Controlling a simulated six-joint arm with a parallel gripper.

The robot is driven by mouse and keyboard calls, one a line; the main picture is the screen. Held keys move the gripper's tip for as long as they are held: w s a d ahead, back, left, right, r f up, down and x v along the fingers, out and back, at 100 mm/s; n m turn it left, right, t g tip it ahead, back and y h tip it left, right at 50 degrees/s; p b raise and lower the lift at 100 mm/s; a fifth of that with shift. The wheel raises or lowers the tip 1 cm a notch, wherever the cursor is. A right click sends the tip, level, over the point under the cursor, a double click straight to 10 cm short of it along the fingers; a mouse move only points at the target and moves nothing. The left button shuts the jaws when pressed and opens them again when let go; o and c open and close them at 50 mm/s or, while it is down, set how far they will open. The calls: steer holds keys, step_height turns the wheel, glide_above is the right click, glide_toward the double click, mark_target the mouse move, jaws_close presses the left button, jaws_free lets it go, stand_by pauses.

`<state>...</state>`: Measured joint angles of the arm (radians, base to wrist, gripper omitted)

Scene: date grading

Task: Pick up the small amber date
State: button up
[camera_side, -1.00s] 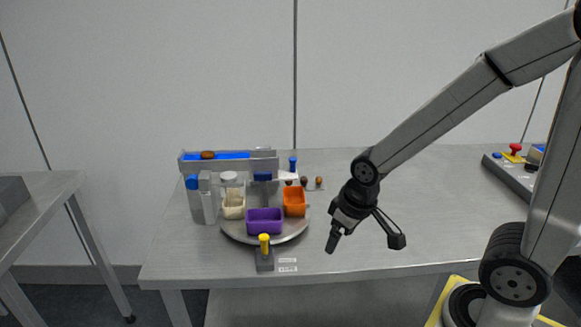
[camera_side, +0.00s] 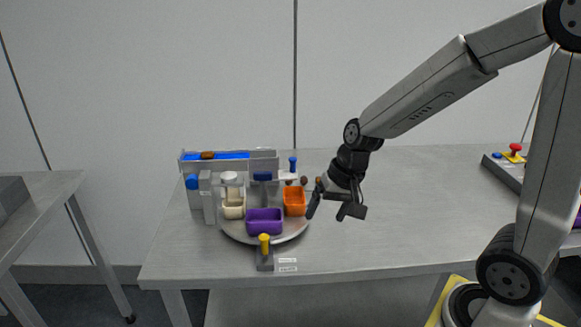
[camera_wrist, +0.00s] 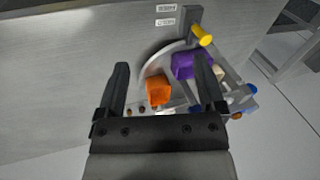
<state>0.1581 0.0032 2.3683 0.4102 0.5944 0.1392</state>
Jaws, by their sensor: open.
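Several small dates lie in a row on the table behind the orange bin. The rightmost in the side view looks amber (camera_side: 318,180) and is partly hidden by my gripper (camera_side: 325,208). Beside it lie darker brown dates (camera_side: 304,181). In the wrist view the small dates show near the palm, the amber-looking one at the left of the row (camera_wrist: 128,105), too small to judge its colour surely. My gripper (camera_wrist: 162,66) is open and empty, tilted above the table, right of the orange bin, and apart from the dates.
A round turntable (camera_side: 237,234) carries orange (camera_side: 294,202), purple (camera_side: 264,221) and cream (camera_side: 233,207) bins. A blue conveyor (camera_side: 232,156) with a brown date (camera_side: 207,155) stands behind. A yellow-knobbed lever (camera_side: 264,240) is in front. The table's right side (camera_side: 430,200) is mostly clear.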

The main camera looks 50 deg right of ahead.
steer(key=w+d+m+t+y, duration=0.2)
steer(key=w+d+m+t, duration=0.4)
steer(key=w+d+m, duration=0.9)
steer(key=w+d+m+t+h, duration=0.1)
steer(key=d+m+t+h, duration=0.4)
steer(key=d+m, duration=1.1)
steer(key=shift+n, duration=0.7)
steer(key=f, duration=1.4)
steer(key=shift+d, duration=0.25)
steer(key=shift+f, duration=0.5)
steer(key=shift+x, duration=1.35)
steer(key=shift+x, duration=2.6)
